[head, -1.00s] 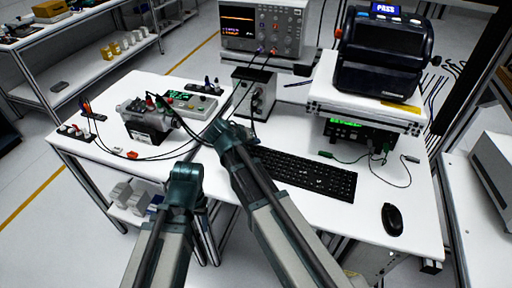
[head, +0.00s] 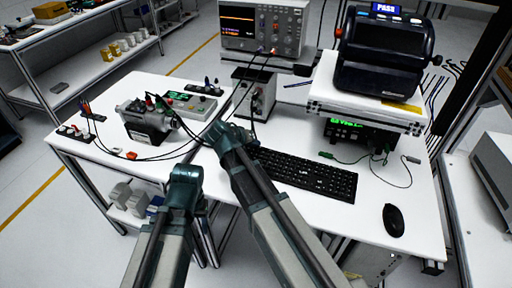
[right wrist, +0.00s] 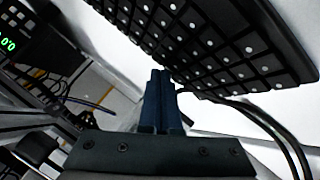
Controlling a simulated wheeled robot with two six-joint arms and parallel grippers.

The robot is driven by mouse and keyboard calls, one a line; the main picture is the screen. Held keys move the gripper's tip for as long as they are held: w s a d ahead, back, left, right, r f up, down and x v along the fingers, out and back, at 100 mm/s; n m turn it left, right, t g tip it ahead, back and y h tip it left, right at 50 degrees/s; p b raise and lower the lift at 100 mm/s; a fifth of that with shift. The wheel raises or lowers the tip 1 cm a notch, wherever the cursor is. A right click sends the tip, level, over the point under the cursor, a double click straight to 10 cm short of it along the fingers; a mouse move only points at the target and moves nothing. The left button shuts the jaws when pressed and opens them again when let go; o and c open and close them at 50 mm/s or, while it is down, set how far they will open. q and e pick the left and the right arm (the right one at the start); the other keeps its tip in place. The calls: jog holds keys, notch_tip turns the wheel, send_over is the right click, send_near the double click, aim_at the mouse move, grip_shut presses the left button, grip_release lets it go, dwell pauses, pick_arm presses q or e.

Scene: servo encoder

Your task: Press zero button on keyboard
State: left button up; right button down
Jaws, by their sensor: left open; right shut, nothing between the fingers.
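The black keyboard (head: 305,174) lies on the white table in front of the test equipment. In the right wrist view the keyboard (right wrist: 215,40) fills the upper right, its keys carrying pale marks too small to read. My right gripper (head: 228,132) is at the keyboard's left end in the head view. In the right wrist view the right gripper (right wrist: 160,73) is shut and empty, its tips close beside the keyboard's edge; I cannot tell whether they touch. My left gripper (head: 186,172) is open by the table's front edge, left of the right arm, its fingers mostly hidden.
A black mouse (head: 393,219) lies right of the keyboard. A motor (head: 147,120) with cables sits on the left, beside a small control box (head: 189,106). An oscilloscope (head: 262,28) and a raised shelf (head: 365,107) stand behind. Black cables run near my right gripper.

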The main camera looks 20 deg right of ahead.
dwell(0.4)
jog(key=shift+r+p, duration=0.75)
jog(key=shift+p, duration=0.05)
notch_tip(320, 180, up, 5)
jog(key=p, duration=0.5)
dwell(0.6)
jog(key=s+a+f+g+y, duration=0.1)
jog(key=s+a, duration=0.1)
jog(key=s, duration=0.2)
jog(key=s+a+f+n+g+y, duration=0.1)
jog(key=s+a+f, duration=0.1)
jog(key=s, duration=0.2)
jog(key=s+a+f+n+g+y, duration=0.1)
jog(key=s+a+f, duration=0.1)
jog(key=s, duration=0.2)
jog(key=shift+s+a, duration=0.35)
jog(key=shift+s, duration=0.05)
jog(key=s+a+f+n+g+y, duration=0.1)
jog(key=s+a+n+g+y, duration=0.2)
jog(key=s, duration=0.7)
jog(key=a, duration=0.2)
jog(key=shift+s+a+f, duration=0.2)
jog(key=shift+a+f, duration=0.1)
jog(key=shift+a, duration=0.1)
